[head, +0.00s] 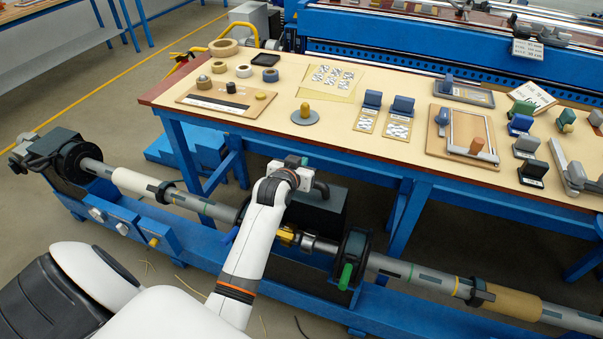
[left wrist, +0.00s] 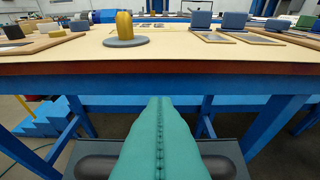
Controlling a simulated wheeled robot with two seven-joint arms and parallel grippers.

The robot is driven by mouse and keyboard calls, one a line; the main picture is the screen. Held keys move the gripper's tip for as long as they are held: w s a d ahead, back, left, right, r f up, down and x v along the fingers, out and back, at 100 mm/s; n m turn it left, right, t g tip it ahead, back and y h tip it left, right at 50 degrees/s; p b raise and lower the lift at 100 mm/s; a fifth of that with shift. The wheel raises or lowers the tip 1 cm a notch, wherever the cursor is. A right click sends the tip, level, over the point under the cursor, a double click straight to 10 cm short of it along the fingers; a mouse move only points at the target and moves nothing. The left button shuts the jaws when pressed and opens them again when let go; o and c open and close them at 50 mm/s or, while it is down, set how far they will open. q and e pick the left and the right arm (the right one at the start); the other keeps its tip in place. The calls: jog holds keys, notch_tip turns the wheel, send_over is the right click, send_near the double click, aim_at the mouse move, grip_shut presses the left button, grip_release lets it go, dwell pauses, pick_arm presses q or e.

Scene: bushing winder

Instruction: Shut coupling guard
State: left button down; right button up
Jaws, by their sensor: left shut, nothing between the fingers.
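The coupling guard appears to be the dark box (head: 322,212) behind the shaft, standing swung up and back from the coupling. The bare coupling (head: 310,243) shows with metal and yellow parts. A black bent handle (head: 322,189) shows beside my left gripper (head: 297,165), whose fingers are mostly hidden in the head view. In the left wrist view, my teal left fingers (left wrist: 160,105) are shut together, with nothing between them. A dark bar (left wrist: 97,167) shows on both sides below them, over a grey surface; I cannot tell if they touch. My right gripper is not in view.
A blue-legged table (head: 290,135) with a beige top stands behind the shaft, its front edge close to my left gripper. The long shaft line (head: 420,277) lies on a blue frame. A green lever (head: 345,275) stands right of the coupling. Blue steps (head: 190,150) stand below the table.

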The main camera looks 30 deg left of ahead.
pick_arm(q)
jog(key=f, duration=0.2)
jog(key=f+p, duration=0.1)
jog(key=shift+w+f, duration=0.1)
jog(key=shift+w, duration=0.15)
jog(key=shift+s+f, duration=0.3)
jog(key=shift+s, duration=0.1)
jog(key=shift+f, duration=0.1)
jog(key=shift+f, duration=0.1)
